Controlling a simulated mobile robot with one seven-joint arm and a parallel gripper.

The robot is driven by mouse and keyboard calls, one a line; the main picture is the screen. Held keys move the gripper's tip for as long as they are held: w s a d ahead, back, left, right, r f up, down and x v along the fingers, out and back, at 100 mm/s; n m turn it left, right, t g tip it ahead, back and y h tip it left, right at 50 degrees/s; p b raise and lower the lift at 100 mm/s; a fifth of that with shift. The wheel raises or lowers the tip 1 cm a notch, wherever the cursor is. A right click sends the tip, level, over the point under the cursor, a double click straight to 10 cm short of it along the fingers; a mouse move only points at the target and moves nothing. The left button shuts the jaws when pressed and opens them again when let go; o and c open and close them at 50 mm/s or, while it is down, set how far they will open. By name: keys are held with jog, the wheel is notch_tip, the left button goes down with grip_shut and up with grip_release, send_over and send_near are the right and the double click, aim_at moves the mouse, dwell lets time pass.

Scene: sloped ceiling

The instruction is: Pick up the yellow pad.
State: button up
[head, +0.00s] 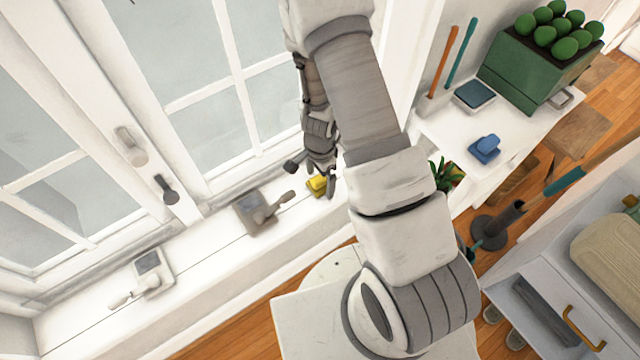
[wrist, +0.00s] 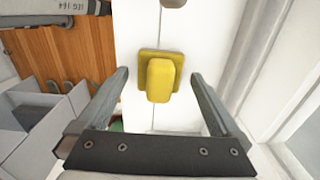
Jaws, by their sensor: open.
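The yellow pad (wrist: 160,80) lies on the white window sill, a flat square with a raised block on top. In the head view the yellow pad (head: 318,185) is partly hidden by my gripper. My gripper (wrist: 160,90) is open, and its fingers appear on either side of the pad in the wrist view, with nothing between them touching it. In the head view my gripper (head: 312,178) hangs over the sill close to the pad. How high the fingertips are above the sill I cannot tell.
Window panes rise behind the sill. A potted plant (head: 445,174) and a white shelf with a blue object (head: 485,148) stand to the right.

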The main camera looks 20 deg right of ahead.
aim_at(320, 178)
jog(key=c, duration=1.4)
notch_tip(320, 178, up, 4)
jog(key=shift+r+p, duration=0.1)
jog(key=shift+p, duration=0.8)
jog(key=shift+c, duration=0.2)
jog(key=s+d+r, duration=0.6)
jog(key=d+r, duration=0.1)
jog(key=d, duration=0.3)
jog(key=shift+p, duration=0.45)
